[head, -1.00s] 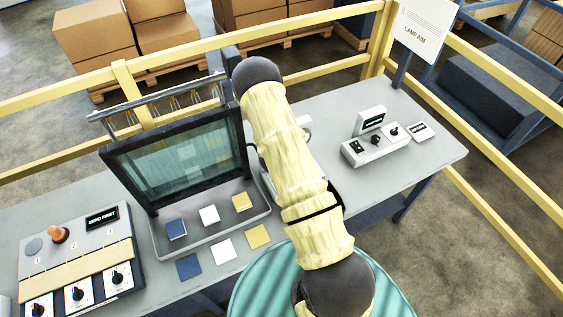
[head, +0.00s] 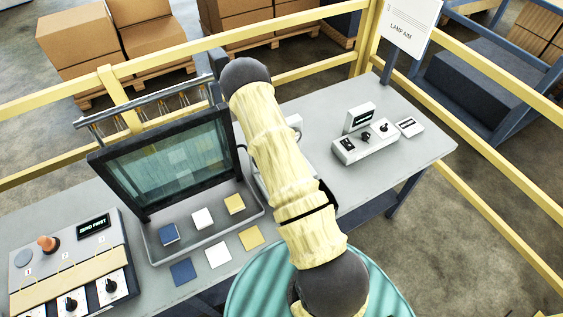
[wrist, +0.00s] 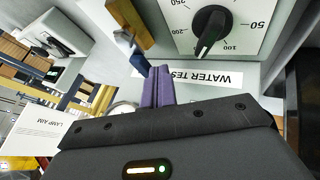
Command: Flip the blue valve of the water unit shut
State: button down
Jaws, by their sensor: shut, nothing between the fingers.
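My gripper (wrist: 158,72) is shut and empty, its two purple fingers together in the wrist view. A blue lever (wrist: 133,50), which looks like the blue valve, lies just left of the fingertips; I cannot tell whether they touch. An ochre lever or bar (wrist: 127,18) is beside it, farther up. The white water unit (wrist: 233,14) with a black dial knob fills the upper right, above a label reading "WATER TES", partly cut off. In the head view my arm hides the gripper and most of this unit; only a white edge (head: 295,122) shows.
On the grey bench (head: 400,160) a white lamp device (head: 366,143) stands right of my arm. A dark framed panel (head: 165,160) with a tray of coloured blocks and a control box (head: 70,262) stand left. Yellow rails (head: 240,38) run behind.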

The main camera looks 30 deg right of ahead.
jog(key=shift+w+d+f+b, duration=0.1)
jog(key=shift+w+d+b, duration=0.25)
jog(key=shift+b, duration=0.4)
jog(key=shift+w+d+b, duration=0.1)
jog(key=shift+d+b, duration=0.2)
jog(key=shift+b, duration=0.2)
jog(key=shift+w+d+b, duration=0.1)
jog(key=shift+d+b, duration=0.2)
jog(key=shift+b, duration=0.15)
jog(key=shift+d, duration=0.15)
jog(key=b+v, duration=0.1)
jog(key=v, duration=1.6)
jog(key=shift+r+b, duration=0.25)
jog(key=shift+b, duration=0.15)
jog(key=shift+a, duration=0.25)
